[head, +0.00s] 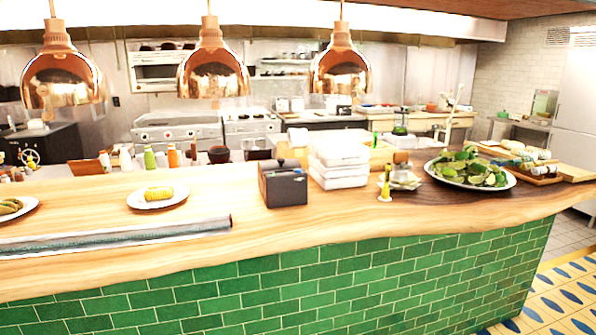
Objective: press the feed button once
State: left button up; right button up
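A small dark box-shaped device (284,185), which looks like a ticket printer, stands on the wooden counter near its front edge, around the middle of the head view. Its upper part is brownish and its front face is dark grey with a small light mark. I cannot make out a feed button on it at this size. Neither of my grippers is in view.
Stacked white containers (339,161) stand just right of the device. A foil-like roll (115,235) and a corn plate (157,196) lie to its left, a leafy platter (470,170) to its right. Copper lamps (213,68) hang above. The counter (350,215) before the device is clear.

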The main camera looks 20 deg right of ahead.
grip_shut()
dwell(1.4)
